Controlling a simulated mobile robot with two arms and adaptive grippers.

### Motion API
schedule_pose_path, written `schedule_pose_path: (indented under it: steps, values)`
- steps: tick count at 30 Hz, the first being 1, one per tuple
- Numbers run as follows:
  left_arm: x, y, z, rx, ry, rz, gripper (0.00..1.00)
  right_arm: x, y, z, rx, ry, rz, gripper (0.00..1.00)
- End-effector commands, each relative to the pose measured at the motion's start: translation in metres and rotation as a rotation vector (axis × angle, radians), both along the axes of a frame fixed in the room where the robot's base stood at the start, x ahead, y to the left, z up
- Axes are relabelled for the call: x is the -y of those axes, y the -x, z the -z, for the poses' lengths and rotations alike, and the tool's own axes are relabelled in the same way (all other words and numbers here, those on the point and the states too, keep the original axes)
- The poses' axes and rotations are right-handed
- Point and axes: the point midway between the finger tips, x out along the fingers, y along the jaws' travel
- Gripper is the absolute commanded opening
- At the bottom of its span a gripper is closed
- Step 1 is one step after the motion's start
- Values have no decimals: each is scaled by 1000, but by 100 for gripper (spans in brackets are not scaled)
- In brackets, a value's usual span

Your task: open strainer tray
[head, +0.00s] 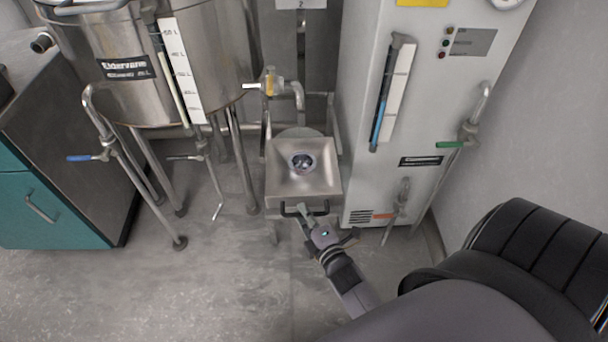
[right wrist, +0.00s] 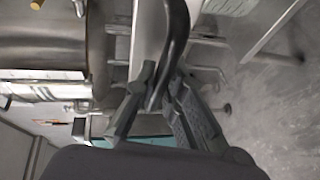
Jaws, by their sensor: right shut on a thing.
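The strainer tray (head: 304,184) is a square metal tray with a round drain in its middle, low between the steel tank and the white cabinet in the head view. A dark bar handle (head: 290,209) runs along its front edge. My right gripper (head: 306,211) is at that handle and shut on it. In the right wrist view the dark curved handle (right wrist: 177,40) passes between the fingertips of my right gripper (right wrist: 160,92). The fingers partly hide the handle. My left gripper is in neither view.
The steel tank (head: 130,70) stands on thin legs at the left, with a blue-handled valve (head: 82,158). The white cabinet (head: 420,120) stands right of the tray, with a green-handled valve (head: 450,144). A teal drawer unit (head: 45,212) is far left. The floor (head: 190,290) in front is clear.

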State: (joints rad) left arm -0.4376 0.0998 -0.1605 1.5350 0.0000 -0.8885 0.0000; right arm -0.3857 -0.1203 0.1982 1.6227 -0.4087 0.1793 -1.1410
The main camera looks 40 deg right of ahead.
Motion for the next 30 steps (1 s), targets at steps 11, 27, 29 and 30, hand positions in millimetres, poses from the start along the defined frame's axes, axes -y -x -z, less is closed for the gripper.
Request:
schedule_pose_path:
  steps: [11, 27, 29, 30]
  values:
    - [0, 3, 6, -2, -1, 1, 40, -4, 6, 0, 2, -3, 0, 0]
    - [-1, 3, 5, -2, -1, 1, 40, -4, 6, 0, 1, -1, 0, 32]
    - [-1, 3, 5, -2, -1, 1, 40, -4, 6, 0, 1, -1, 0, 32]
    - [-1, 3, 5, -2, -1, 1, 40, -4, 6, 0, 1, -1, 0, 32]
